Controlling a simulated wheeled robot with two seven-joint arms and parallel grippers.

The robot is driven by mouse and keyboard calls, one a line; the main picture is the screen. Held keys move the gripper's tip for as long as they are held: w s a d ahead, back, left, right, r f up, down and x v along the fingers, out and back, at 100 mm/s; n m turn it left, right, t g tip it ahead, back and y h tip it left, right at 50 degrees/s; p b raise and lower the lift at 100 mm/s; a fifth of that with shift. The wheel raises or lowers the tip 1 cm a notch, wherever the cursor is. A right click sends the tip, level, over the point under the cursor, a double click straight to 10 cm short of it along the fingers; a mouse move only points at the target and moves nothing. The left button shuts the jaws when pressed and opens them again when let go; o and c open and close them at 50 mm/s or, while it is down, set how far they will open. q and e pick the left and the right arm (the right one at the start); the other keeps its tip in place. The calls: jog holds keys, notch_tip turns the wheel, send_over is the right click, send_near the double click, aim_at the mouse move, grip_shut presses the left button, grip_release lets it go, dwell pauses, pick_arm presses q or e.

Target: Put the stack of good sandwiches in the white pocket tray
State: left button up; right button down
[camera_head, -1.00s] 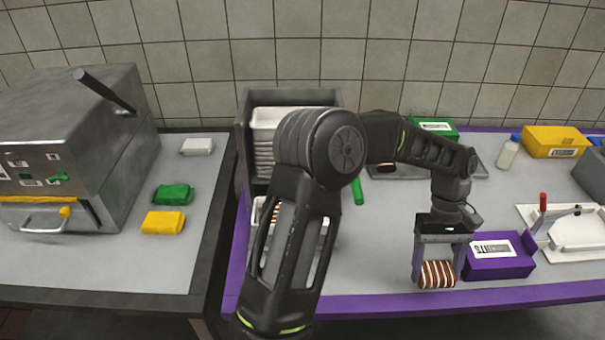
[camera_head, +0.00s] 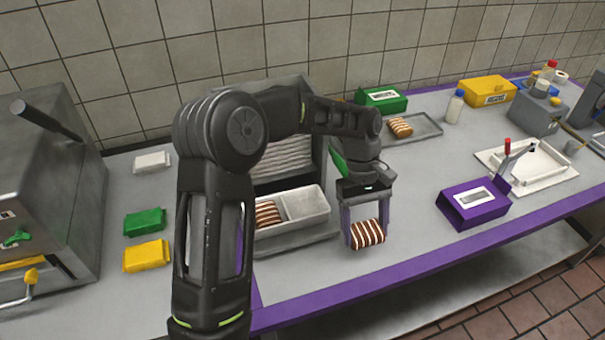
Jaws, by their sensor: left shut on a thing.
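My left gripper (camera_head: 366,225) is shut on a stack of brown sandwiches with white stripes (camera_head: 368,235), held near the table's front edge. The white pocket tray (camera_head: 308,208) stands to the left of the gripper, with a left and a right pocket. Striped sandwiches (camera_head: 267,214) lie in its left pocket, and the right pocket looks empty. My left arm hides the tray's left end. My right gripper is not in view.
A purple box (camera_head: 473,204) stands right of the gripper, beside a white slicer-like board (camera_head: 535,163). A metal tray (camera_head: 425,127) with another striped sandwich (camera_head: 400,127) lies behind. Stacked white trays (camera_head: 283,158) stand in a grey rack behind the pocket tray.

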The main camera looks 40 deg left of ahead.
pick_arm(q)
jog(key=s+a+r+n+t+p, duration=0.1)
jog(key=a+r+n+p, duration=0.15)
jog(key=a, duration=0.25)
jog(key=a+r+n+t+p, duration=0.1)
jog(key=a+r+n, duration=0.25)
jog(key=a, duration=0.25)
jog(key=n+t+y, duration=0.1)
jog(key=n+t, duration=0.4)
jog(key=n, duration=0.8)
send_over(305, 212)
jog(key=shift+a+r+p, duration=0.1)
jog(key=shift+r+p, duration=0.3)
jog(key=shift+r, duration=0.05)
jog(key=shift+f, duration=0.1)
jog(key=shift+f+g+b, duration=0.3)
jog(key=shift+f+b, duration=0.6)
jog(key=shift+f, duration=0.65)
jog(key=shift+f+b, duration=0.95)
jog(key=shift+f, duration=0.15)
jog(key=o, duration=1.5)
